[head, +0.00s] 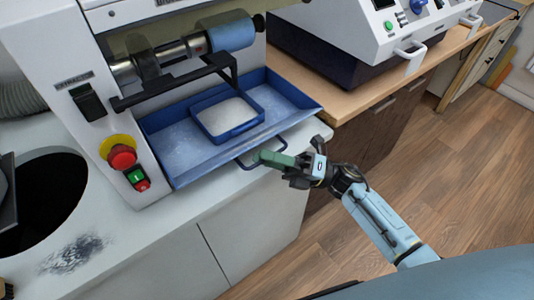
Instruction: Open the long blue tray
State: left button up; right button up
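The long blue tray (180,157) lies in the machine's bay, its long front edge facing the lower right. A dark loop handle (244,163) sticks out from the middle of that front edge. My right gripper (268,158) is at the handle, its green fingers pointing left and overlapping the loop. The fingers are seen from the side and look like one block, so I cannot tell whether they are closed on the handle. They hide part of it. My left gripper is not in view.
A smaller blue tray (226,137) with pale material sits inside the long tray. A roller (229,31) and black bar are above. The white counter (197,205) has a round dark opening (50,190) at left. Floor space is clear at right.

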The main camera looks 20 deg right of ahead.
jog(key=shift+w+a+r, duration=0.1)
jog(key=shift+a, duration=0.15)
grip_shut()
